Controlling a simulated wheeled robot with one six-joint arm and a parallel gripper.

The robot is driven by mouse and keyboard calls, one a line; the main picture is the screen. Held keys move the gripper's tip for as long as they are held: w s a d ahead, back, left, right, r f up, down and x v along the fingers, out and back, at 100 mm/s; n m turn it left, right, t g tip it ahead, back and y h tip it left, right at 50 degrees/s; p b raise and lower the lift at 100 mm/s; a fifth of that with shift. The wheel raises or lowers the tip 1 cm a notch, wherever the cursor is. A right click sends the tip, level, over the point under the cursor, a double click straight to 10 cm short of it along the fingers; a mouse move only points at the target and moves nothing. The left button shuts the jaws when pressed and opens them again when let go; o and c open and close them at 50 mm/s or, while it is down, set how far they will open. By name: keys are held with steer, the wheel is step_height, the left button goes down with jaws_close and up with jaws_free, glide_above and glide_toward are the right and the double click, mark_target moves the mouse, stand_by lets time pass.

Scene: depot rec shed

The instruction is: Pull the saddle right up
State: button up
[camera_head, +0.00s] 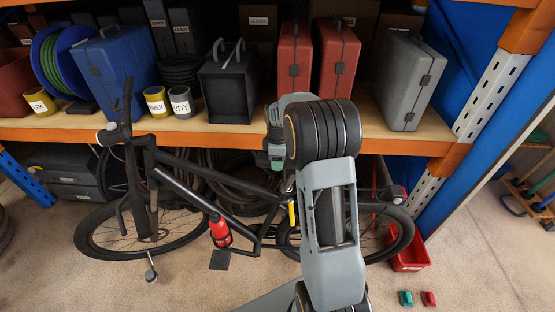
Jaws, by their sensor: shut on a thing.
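A black bicycle (185,165) stands on the floor in front of the shelf, its handlebars to the left and its rear wheel (400,235) to the right. My gripper (279,168) is partly in view at the top of the seat tube, beside the big dark joint of my arm. It is shut on the saddle, which my gripper and arm hide almost wholly. How far the saddle stands above the frame cannot be seen. A yellow part (292,213) shows on the seat tube, just left of my arm. A red bottle (220,231) sits on the frame.
A wooden shelf (400,133) with an orange edge runs behind the bicycle, bearing a blue case (118,70), red cases (337,60), a grey case (408,80) and a black tote (228,88). A red bin (408,262) and small green and red blocks (406,298) are on the floor at right.

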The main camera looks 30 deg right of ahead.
steer(key=r+p, duration=0.1)
steer(key=r, duration=0.2)
steer(key=d+r+p, duration=0.1)
steer(key=r+p, duration=0.1)
steer(key=r, duration=0.1)
steer(key=s+d+r+p, duration=0.1)
steer(key=r+p, duration=0.1)
steer(key=r, duration=0.1)
steer(key=shift+d, duration=0.15)
steer(key=shift+f, duration=0.1)
steer(key=o, duration=1.3)
steer(key=shift+f, duration=0.1)
steer(key=shift+s, duration=0.1)
step_height(320, 180, up, 14)
steer(key=shift+f, duration=0.1)
